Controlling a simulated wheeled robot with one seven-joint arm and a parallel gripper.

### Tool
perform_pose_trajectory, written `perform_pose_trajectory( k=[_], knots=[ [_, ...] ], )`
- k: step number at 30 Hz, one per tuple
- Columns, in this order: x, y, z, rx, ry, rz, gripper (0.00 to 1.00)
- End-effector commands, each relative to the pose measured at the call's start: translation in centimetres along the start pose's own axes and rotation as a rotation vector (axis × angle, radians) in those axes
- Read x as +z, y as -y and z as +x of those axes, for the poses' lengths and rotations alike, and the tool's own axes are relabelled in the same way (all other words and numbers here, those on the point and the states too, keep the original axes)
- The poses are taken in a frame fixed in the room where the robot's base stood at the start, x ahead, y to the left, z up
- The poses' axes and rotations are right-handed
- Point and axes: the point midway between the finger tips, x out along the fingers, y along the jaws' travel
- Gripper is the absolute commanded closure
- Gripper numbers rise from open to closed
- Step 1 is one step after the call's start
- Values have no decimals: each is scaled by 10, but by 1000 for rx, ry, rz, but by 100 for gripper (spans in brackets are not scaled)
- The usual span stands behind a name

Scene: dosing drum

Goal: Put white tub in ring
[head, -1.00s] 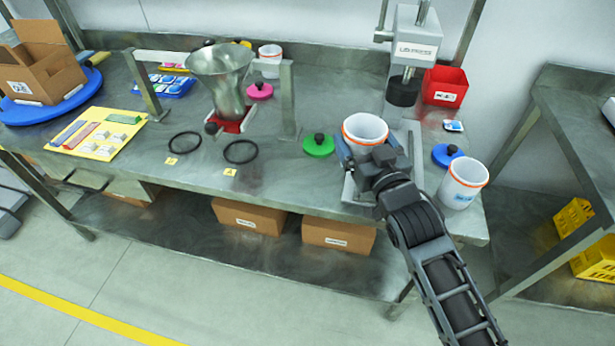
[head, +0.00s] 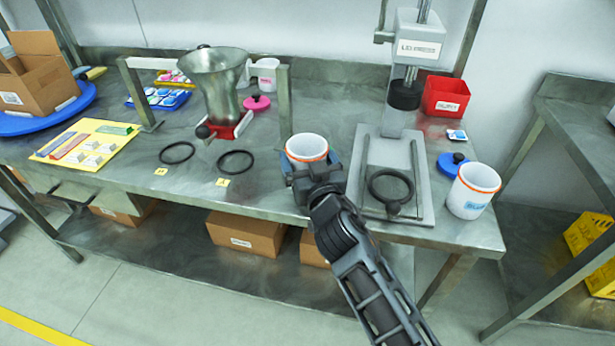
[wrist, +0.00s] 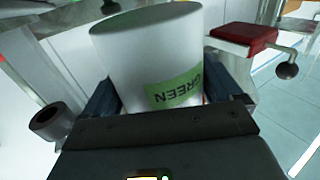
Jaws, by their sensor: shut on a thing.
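A white tub (head: 306,148) with an orange rim is held in my gripper (head: 313,168), left of the press. The wrist view shows the tub (wrist: 150,50) between both fingers, with a green label reading GREEN. Two black rings lie flat on the bench to its left: a nearer one (head: 235,174) and a farther-left one (head: 177,164), each with a yellow tag in front. Both are empty. Another dark ring (head: 370,187) is on the press base. A second white tub (head: 472,205) with a blue label stands at the bench's right end.
The press (head: 414,75) stands right of my gripper. A metal funnel (head: 213,75) on a frame (head: 284,105) stands behind the rings. A blue lid (head: 449,166), pink lid (head: 256,104) and red bin (head: 446,94) are on the bench. Bare bench lies between rings and tub.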

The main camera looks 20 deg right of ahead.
Motion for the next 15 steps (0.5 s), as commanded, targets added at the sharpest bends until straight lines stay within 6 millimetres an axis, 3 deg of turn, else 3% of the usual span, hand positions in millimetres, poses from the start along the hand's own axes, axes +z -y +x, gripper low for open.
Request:
perform_pose_trajectory(
  k=[6,15],
  knots=[
    [32,0,0,1,1,-1,37],
    [34,0,0,0,0,0,37]
  ],
)
